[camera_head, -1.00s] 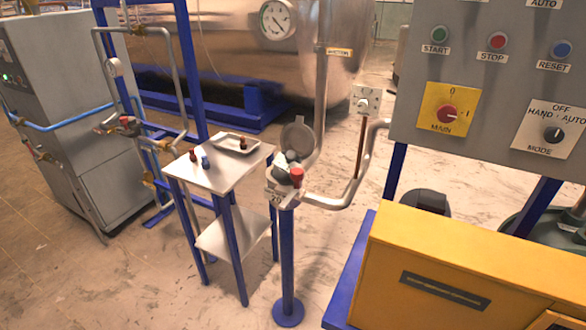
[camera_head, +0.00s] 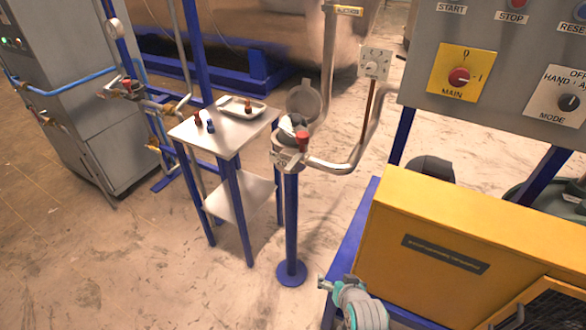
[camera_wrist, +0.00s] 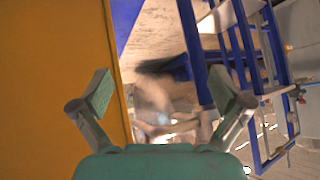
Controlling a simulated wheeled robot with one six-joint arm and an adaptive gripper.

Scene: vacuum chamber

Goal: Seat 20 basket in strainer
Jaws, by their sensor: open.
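The strainer (camera_head: 287,158) stands on a blue post in the head view, its round grey lid (camera_head: 304,100) swung up. A red knob (camera_head: 302,140) is at its right side and partly hides the opening. On the small table to its left, a tray (camera_head: 228,103) holds a small brown and brass-coloured piece (camera_head: 248,106). A red piece (camera_head: 197,119) and a blue piece (camera_head: 210,125) stand in front of the tray. I cannot tell which is the 20 basket. My gripper (camera_wrist: 157,95) is open and empty in the wrist view, away from the table and strainer.
A yellow cabinet (camera_head: 450,215) fills the right, close beside my gripper in the wrist view (camera_wrist: 55,90). A control panel (camera_head: 500,60) stands above it. A bent pipe (camera_head: 345,165) runs right from the strainer. The floor (camera_head: 150,270) in front of the table is clear.

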